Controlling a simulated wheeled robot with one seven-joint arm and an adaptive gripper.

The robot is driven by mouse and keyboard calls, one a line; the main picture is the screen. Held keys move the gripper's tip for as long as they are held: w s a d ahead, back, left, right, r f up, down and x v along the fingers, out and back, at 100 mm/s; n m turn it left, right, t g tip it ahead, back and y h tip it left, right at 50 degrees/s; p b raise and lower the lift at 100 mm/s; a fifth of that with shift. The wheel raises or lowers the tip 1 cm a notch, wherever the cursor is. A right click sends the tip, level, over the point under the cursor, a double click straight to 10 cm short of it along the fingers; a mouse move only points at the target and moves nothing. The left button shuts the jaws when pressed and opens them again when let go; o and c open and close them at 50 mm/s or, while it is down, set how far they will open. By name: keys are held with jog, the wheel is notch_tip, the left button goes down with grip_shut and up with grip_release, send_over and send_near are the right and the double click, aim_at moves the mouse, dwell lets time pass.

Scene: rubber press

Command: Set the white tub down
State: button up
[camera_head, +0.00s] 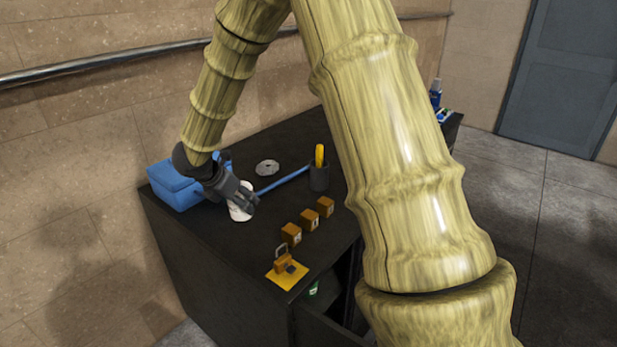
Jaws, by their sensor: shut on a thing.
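The white tub (238,214) is at my gripper (247,204) over the left part of the black cabinet top (230,255). My gripper is dark grey and shut on the tub, with its fingers covering the tub's upper right side. The tub looks close to the cabinet top, but I cannot tell whether it touches. Its far side is hidden by the gripper.
A blue box (172,188) stands left of my gripper. A blue bar (284,180), a grey disc (267,168) and a dark cup (319,178) lie behind. Orange blocks (309,220) and a padlock on a yellow pad (288,277) are in front.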

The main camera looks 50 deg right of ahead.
jog(key=shift+f+p, duration=1.35)
jog(key=shift+f, duration=3.6)
jog(key=shift+f, duration=0.15)
jog(key=o, duration=1.3)
jog(key=shift+r, duration=0.2)
jog(key=b+v, duration=0.3)
jog(key=v, duration=0.9)
jog(key=shift+f+b, duration=0.1)
jog(key=shift+b, duration=0.25)
